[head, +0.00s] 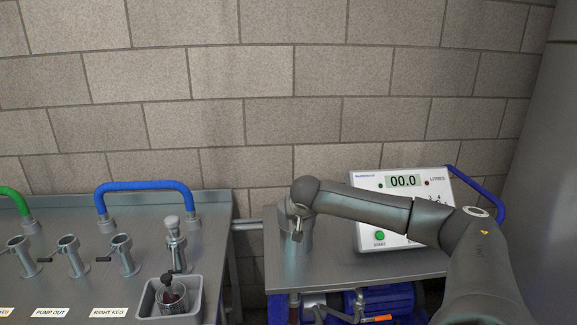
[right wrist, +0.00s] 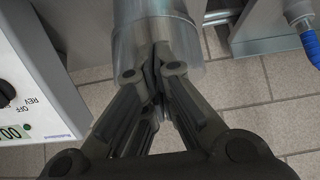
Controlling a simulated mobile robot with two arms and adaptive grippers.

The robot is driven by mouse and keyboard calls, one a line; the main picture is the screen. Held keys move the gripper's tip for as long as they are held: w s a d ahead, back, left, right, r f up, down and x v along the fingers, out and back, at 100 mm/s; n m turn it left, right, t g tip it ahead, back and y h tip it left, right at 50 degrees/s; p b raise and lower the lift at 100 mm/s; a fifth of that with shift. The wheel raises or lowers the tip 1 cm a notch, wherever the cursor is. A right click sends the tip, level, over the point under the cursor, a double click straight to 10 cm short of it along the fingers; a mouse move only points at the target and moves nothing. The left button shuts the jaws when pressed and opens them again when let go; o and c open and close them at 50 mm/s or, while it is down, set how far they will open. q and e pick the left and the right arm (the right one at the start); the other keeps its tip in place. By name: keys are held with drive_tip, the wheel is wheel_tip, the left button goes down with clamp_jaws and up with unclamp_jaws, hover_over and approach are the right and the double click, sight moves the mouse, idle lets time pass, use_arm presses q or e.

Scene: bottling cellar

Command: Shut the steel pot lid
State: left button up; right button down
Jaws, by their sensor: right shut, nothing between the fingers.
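The steel pot (head: 296,246) is a shiny upright cylinder near the left end of the steel table. My right arm's wrist hides its top in the head view, and I cannot make out the lid or tell how it stands. The pot also shows at the top of the right wrist view (right wrist: 157,22). My right gripper (right wrist: 155,70) is shut and empty, its fingertips at the pot's near end; I cannot tell whether they touch it. In the head view the right gripper is mostly hidden by its wrist. My left gripper is out of view.
The white control box (head: 366,236) reading 00.0 stands to the right, behind my right arm. A blue pump (head: 385,300) sits under the table. The left bench (head: 60,285) holds valves, a blue hose (head: 145,186) and a grey tub (head: 196,298) with a glass vessel. A gap separates bench and table.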

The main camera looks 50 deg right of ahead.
wheel_tip(320, 180, up, 4)
drive_tip(key=p, duration=0.3)
drive_tip(key=s+a+f+b, duration=0.3)
drive_tip(key=s+a, duration=0.3)
drive_tip(key=s, duration=0.1)
drive_tip(key=shift+s+f+b, duration=0.15)
drive_tip(key=shift+b, duration=0.25)
drive_tip(key=shift+a, duration=0.1)
